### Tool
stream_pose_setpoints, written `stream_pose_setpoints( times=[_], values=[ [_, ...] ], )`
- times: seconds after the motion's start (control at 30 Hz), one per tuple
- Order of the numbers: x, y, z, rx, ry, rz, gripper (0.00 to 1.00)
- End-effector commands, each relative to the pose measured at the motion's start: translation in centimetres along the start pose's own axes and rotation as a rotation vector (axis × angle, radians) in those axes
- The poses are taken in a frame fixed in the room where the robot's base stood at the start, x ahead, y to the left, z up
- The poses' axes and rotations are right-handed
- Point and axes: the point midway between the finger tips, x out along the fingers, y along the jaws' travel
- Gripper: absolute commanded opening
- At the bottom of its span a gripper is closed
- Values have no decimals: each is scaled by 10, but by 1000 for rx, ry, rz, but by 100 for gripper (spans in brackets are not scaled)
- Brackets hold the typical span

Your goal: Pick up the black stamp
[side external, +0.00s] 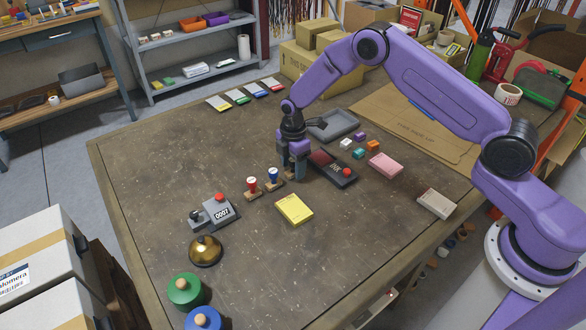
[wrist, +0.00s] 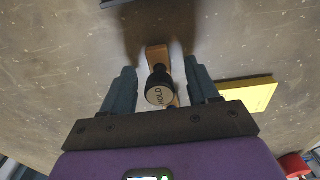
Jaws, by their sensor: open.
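The black stamp (wrist: 160,86) shows in the wrist view, with a round black knob marked "HOLD" and a wooden base. My gripper (wrist: 158,74) is open, with one finger on each side of the stamp and visible gaps between fingers and knob. In the side view my gripper (side external: 292,174) points down at the table, and its fingers mostly hide the black stamp. A blue-topped stamp (side external: 272,176) and a red-topped stamp (side external: 251,186) stand just left of my gripper.
A yellow box (side external: 294,208) lies in front.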

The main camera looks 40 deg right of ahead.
Motion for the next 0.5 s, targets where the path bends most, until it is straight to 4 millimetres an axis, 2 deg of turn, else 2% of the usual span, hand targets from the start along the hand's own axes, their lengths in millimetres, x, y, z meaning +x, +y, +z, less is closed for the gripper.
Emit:
stream_pose_setpoints(
  times=[0.1, 0.33, 0.5],
  values=[
    [7, 0, 0, 0, 0, 0, 60],
    [7, 0, 0, 0, 0, 1, 60],
    [7, 0, 0, 0, 0, 0, 4]
  ],
)
